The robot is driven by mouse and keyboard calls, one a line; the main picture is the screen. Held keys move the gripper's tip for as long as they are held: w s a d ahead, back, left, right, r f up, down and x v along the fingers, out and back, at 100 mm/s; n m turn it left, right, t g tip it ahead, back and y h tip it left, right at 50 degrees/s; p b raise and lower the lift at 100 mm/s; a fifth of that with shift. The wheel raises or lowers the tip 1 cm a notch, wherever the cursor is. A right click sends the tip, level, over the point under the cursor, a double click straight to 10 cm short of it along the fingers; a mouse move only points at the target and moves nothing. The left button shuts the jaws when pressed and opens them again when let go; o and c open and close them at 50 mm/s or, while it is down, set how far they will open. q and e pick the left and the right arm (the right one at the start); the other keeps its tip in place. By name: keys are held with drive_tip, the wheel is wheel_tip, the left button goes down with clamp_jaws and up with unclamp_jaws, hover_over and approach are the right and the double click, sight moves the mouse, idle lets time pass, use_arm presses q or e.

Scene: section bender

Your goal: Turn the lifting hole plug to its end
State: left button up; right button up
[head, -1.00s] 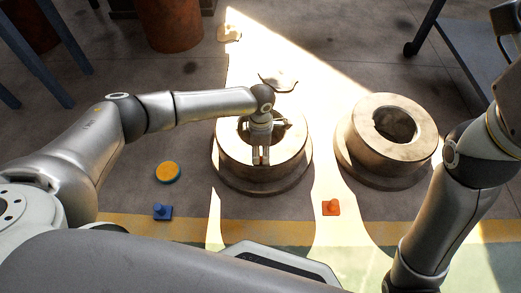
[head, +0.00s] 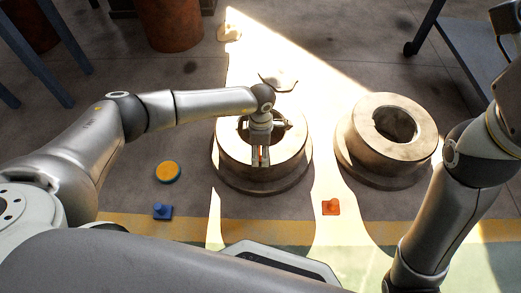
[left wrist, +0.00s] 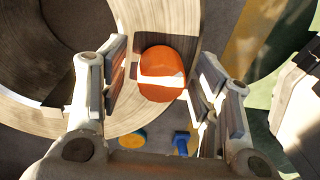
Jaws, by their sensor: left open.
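The lifting hole plug, an orange round piece (left wrist: 162,72), sits on the side of the left ring-shaped steel part (head: 235,165) in the left wrist view. Sunlight crosses its lower half. My left gripper (head: 260,158) points down at the near side of that ring in the head view. In the left wrist view its open fingers (left wrist: 163,80) stand on either side of the plug, with a visible gap on both sides. In the head view the fingers hide most of the plug.
A second ring-shaped part (head: 365,155) stands to the right. On the floor are a yellow-topped blue disc (head: 167,172), a blue knobbed piece (head: 162,211) and an orange knobbed piece (head: 331,207). A cart (head: 470,50) stands at the back right.

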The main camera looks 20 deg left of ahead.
use_arm(q)
wheel_tip(320, 180, up, 12)
drive_tip(key=shift+w, duration=0.3)
idle(0.3)
